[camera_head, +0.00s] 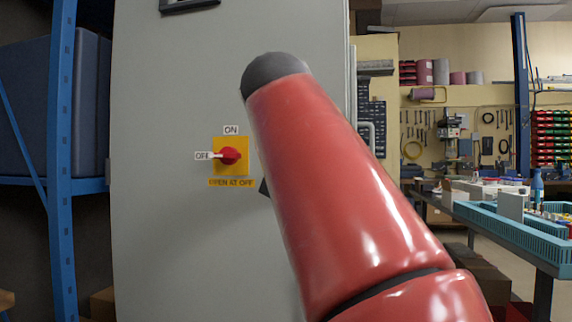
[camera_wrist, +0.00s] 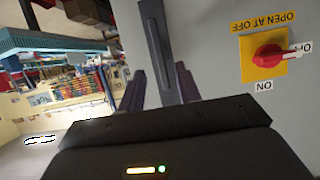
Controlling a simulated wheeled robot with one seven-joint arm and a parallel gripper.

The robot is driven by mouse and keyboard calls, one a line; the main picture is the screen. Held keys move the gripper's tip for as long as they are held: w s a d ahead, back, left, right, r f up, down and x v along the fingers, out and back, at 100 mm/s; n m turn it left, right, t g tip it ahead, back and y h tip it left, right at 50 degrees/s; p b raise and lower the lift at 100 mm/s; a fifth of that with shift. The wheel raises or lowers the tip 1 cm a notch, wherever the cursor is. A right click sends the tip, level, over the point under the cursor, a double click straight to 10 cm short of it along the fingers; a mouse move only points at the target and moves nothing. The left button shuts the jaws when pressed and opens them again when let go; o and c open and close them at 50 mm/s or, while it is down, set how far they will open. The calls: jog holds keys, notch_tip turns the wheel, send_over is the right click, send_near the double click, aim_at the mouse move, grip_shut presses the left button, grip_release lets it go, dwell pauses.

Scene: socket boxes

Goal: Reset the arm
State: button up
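My red arm fills the middle of the head view and hides most of my gripper. In the wrist view, my gripper (camera_wrist: 160,88) shows two dark fingers apart with nothing held between them. The grey cabinet (camera_head: 170,240) stands behind the arm; its front also shows in the wrist view (camera_wrist: 215,40). On it is a red rotary switch (camera_head: 229,155) on a yellow plate, its white pointer towards the OFF label. The switch also appears upside down in the wrist view (camera_wrist: 267,56), to the right of the fingers. A dark upright bar (camera_wrist: 155,45) lies beyond the fingers, apparently on the cabinet.
A blue shelf frame (camera_head: 62,150) stands left of the cabinet. At the right is a workbench with a light-blue tray (camera_head: 520,232) and loose items. A pegboard wall with tools (camera_head: 430,130) is behind. Some floor shows near the bench.

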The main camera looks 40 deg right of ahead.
dwell(0.3)
jog(key=s+a+f+n+g+y, duration=0.1)
jog(key=s+a+f+n+y, duration=0.2)
jog(key=a+f, duration=0.4)
jog(key=s+a+f+n+g+y+p, duration=0.1)
jog(key=s+a+f+n+y, duration=0.2)
jog(key=f, duration=1.9)
jog(key=s+a+f+n+g+y, duration=0.1)
jog(key=s+a+f+n+y, duration=0.3)
jog(key=a+f, duration=0.7)
notch_tip(320, 180, down, 3)
jog(key=shift+s+f, duration=0.15)
jog(key=shift+s, duration=0.25)
jog(key=shift+a, duration=0.1)
